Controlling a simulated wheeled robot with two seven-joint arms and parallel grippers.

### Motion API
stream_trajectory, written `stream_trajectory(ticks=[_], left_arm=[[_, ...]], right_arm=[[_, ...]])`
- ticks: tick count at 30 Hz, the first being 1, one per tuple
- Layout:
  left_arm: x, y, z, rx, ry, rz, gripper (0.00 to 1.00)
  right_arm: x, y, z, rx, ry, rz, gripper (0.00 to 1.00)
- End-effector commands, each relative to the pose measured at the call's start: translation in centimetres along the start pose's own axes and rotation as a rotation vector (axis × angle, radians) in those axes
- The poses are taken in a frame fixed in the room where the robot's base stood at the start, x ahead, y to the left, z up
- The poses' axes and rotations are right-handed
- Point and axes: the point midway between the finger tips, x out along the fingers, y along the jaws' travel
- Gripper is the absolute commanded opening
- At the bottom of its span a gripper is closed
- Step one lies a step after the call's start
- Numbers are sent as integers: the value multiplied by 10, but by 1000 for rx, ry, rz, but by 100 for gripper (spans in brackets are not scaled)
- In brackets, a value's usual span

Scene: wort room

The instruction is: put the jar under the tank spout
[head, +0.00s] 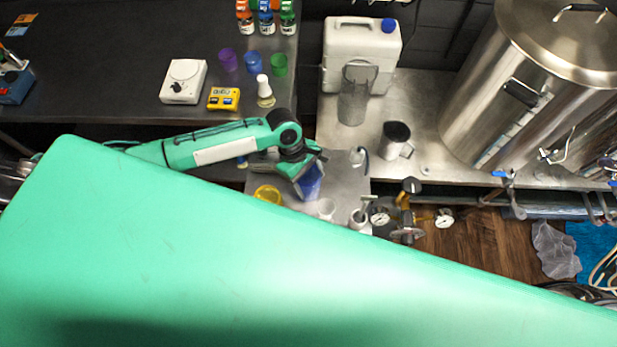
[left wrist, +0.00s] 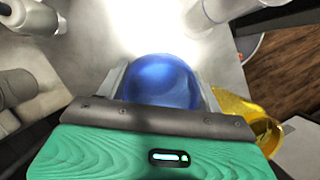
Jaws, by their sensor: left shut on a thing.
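My left gripper (head: 304,170) is shut on a blue jar (head: 311,184) over the small metal table at the middle. In the left wrist view, the round blue jar (left wrist: 163,80) sits between the two fingers. I cannot tell whether its base touches the table. The large steel tank (head: 553,80) stands at the right on a metal bench, well apart from the jar. Blue-handled valves (head: 504,178) show low in front of the tank; I cannot make out which part is the spout. My right gripper is not in view.
A clear pitcher (head: 352,103), a steel mug (head: 396,139) and a white canister (head: 362,50) stand on the metal bench. A green part of mine hides the lower view.

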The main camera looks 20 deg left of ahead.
Motion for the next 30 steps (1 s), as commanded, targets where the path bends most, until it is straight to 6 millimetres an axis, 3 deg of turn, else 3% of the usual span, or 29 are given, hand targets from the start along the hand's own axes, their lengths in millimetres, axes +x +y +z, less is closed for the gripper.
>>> stream_trajectory(ticks=[2,3,6,17,20,30], left_arm=[[1,0,0,-1,0,0,39],[2,0,-1,-1,0,0,71],[2,0,-1,-1,0,0,89],[-2,0,0,1,0,1,89],[-14,1,0,1,-1,3,89],[-86,1,-1,0,1,2,89]], right_arm=[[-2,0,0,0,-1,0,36],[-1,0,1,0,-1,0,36],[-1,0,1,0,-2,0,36],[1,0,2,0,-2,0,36],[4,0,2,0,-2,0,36],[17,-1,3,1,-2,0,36]])
